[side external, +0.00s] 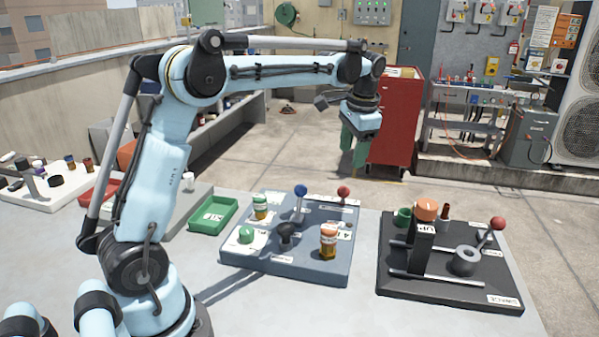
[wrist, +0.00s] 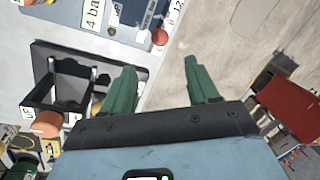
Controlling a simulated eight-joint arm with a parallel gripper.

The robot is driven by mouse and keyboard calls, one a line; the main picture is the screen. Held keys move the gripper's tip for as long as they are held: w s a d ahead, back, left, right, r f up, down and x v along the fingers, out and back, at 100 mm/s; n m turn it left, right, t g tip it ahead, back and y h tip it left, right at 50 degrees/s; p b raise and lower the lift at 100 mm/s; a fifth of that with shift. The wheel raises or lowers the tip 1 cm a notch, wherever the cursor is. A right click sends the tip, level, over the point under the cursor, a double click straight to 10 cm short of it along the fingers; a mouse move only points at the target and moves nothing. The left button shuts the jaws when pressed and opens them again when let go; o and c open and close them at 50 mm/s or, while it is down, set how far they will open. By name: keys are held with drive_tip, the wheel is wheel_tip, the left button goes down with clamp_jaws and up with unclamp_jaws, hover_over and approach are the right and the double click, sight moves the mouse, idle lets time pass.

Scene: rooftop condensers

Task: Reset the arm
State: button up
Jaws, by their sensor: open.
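My gripper (side external: 354,150) is raised above the far side of the table in the side external view, with its green fingers pointing down. In the wrist view the two green fingers of my gripper (wrist: 163,90) are spread apart with nothing between them. My light blue arm reaches from the left, its forearm about level. The table (side external: 355,310) below holds a blue-grey board (side external: 300,278) and a black board (side external: 440,290). The gripper is apart from both boards.
The blue-grey board carries a blue-knobbed lever (side external: 300,191), a red knob (side external: 344,191) and bottles, including an orange one (side external: 328,240). The black board carries an orange-topped post (side external: 427,210) and a red-knobbed lever (side external: 497,223). A green tray (side external: 213,215) sits left. A red cabinet (side external: 397,120) stands behind.

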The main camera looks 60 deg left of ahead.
drive_tip(key=shift+r, duration=0.2)
drive_tip(key=s+d+t, duration=0.1)
drive_tip(key=s+d, duration=0.2)
drive_tip(key=s, duration=0.1)
drive_tip(key=s+d+n+t+h, duration=0.1)
drive_tip(key=s+d+t, duration=0.1)
drive_tip(key=s, duration=0.3)
drive_tip(key=s+d+t, duration=0.2)
drive_tip(key=s+d, duration=0.2)
drive_tip(key=d, duration=0.1)
drive_tip(key=shift+s+f, duration=0.2)
drive_tip(key=shift+s, duration=0.1)
drive_tip(key=s+d+f+n+t+h, duration=0.1)
drive_tip(key=s+d+f, duration=0.1)
drive_tip(key=s+f, duration=0.2)
drive_tip(key=shift+s+d+t, duration=0.3)
drive_tip(key=shift+s+t, duration=0.1)
idle(1.1)
